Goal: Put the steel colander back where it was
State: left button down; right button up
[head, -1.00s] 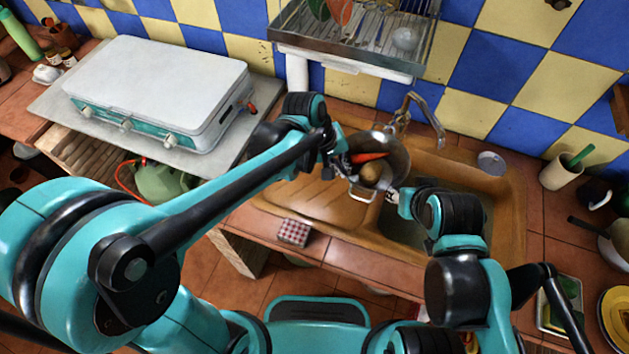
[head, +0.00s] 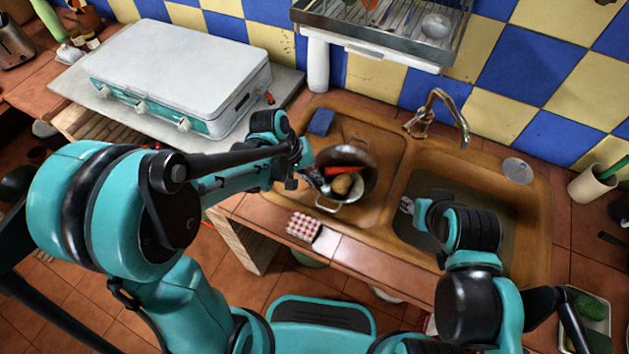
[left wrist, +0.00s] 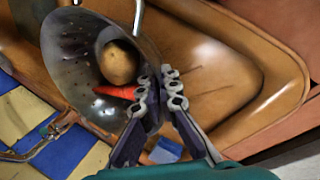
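The steel colander (head: 362,163) is over the drainboard left of the sink basin, holding a carrot (head: 338,171) and a brown potato (head: 342,184). In the left wrist view, the colander (left wrist: 75,50) is large, perforated and shows its inside. My left gripper (head: 303,174) is at its left side. Its fingers (left wrist: 158,94) are close together with the rim between them, shut on it. I cannot tell whether the colander's base touches the drainboard. My right gripper (head: 406,206) is over the basin, apart from the colander; its finger opening is too small to tell.
The faucet (head: 424,118) stands behind the sink basin (head: 418,176). A blue sponge (head: 321,121) lies at the drainboard's back left. A red-checked box (head: 303,226) is on the front counter edge. A closed camping stove (head: 180,70) is left, and a dish rack (head: 385,30) hangs above.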

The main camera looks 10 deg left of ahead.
pick_arm(q)
jog(key=shift+f, duration=0.2)
jog(key=c, duration=1.7)
grip_release()
jog(key=shift+r, duration=0.2)
jog(key=p+v, duration=0.4)
jog(key=v, duration=0.7)
jog(key=s+a+r+m+t+y, duration=0.1)
jog(key=s+a+t, duration=0.1)
jog(key=s, duration=0.1)
jog(key=s+a+r+m+t+y, duration=0.1)
jog(key=s+a+r+t, duration=0.1)
jog(key=s, duration=0.1)
jog(key=s+a+r+m+t+y, duration=0.1)
jog(key=s+a+r+y, duration=0.1)
jog(key=s+a, duration=0.1)
jog(key=shift+a+m+t, duration=0.1)
jog(key=shift+m+t, duration=0.2)
jog(key=shift+t, duration=0.1)
